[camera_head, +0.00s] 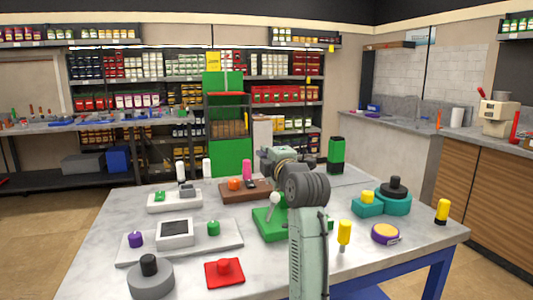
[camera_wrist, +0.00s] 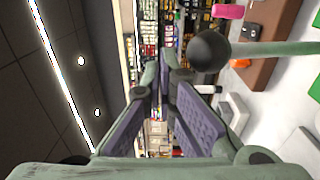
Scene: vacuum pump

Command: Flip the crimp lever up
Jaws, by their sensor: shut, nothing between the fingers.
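The crimp lever has a round ball knob (camera_head: 275,198) on a thin rod, above a green base block (camera_head: 265,226) on the table. In the wrist view, a dark ball (camera_wrist: 209,52) on a pale green rod (camera_wrist: 270,48) sits just right of my fingertips and looks like this lever. My gripper (camera_head: 270,156) is above and behind the knob in the head view, partly hidden by my own wrist. In the wrist view, my gripper's fingertips (camera_wrist: 161,76) are together and empty. A gap shows between them and the ball; contact is not visible.
A yellow-handled tool (camera_head: 344,232) stands right of my arm. A green-black cylinder (camera_head: 336,155) is behind.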

